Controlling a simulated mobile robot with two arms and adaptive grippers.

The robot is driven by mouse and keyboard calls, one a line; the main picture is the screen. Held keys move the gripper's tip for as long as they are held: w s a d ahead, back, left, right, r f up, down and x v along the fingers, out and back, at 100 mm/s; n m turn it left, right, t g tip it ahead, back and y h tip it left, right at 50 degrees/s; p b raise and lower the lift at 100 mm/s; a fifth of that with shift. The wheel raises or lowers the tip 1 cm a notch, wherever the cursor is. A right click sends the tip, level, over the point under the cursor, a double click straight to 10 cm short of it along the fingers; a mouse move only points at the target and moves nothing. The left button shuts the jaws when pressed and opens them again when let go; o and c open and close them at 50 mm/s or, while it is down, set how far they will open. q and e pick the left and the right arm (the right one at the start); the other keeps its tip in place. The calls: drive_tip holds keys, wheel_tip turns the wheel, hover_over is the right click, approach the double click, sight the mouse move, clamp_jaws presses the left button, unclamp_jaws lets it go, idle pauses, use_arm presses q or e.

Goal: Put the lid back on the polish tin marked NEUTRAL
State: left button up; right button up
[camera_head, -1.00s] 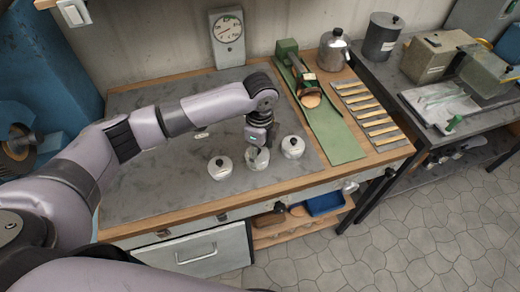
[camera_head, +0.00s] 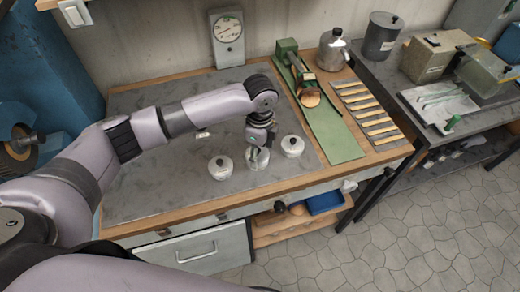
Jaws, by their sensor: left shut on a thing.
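Three small pale tins stand in a row near the front of the grey bench top. The left tin (camera_head: 220,168) and the right tin (camera_head: 292,146) each have a lid with a dark knob. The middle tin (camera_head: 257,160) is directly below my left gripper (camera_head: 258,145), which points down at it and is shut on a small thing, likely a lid. The gripper largely hides that thing, and I cannot tell whether it touches the tin. The markings on the tins are too small to read. My right gripper is not in view.
A green press (camera_head: 318,115) on a long green base stands behind the tins to the right, beside a slatted wooden rack (camera_head: 366,113). A dial gauge (camera_head: 228,35) is at the back. The bench top is clear on the left.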

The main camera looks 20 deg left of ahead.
use_arm(q)
drive_tip(key=o, duration=1.1)
drive_tip(key=shift+o, duration=0.6)
drive_tip(key=shift+o, duration=1.2)
drive_tip(key=shift+r, duration=0.2)
drive_tip(key=shift+r+p, duration=3.4)
drive_tip(key=shift+p, duration=0.45)
drive_tip(key=shift+c, duration=0.6)
